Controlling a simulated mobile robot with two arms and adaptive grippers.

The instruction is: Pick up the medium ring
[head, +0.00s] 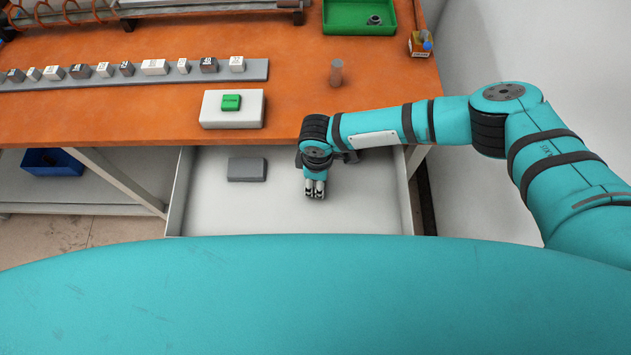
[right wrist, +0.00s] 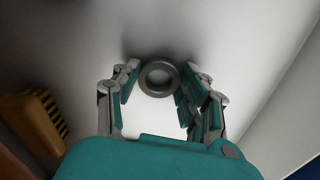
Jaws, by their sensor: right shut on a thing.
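A grey metal ring (right wrist: 159,93) shows in the right wrist view, between the fingertips of my right gripper (right wrist: 159,82). The teal finger pads are on both sides of it and the gripper is shut on it. In the head view my right gripper (head: 315,190) points down into the open white drawer (head: 220,212) under the orange bench. The ring cannot be made out in the head view. Whether it still touches the drawer floor is hard to tell. My left gripper is not in view.
A grey block (head: 247,170) lies in the drawer left of my right gripper. A yellow and black object (right wrist: 36,122) shows in the right wrist view. The orange bench top (head: 290,75) overhangs the drawer's back, with a green-button box (head: 215,118) and a small cylinder (head: 336,73) on it.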

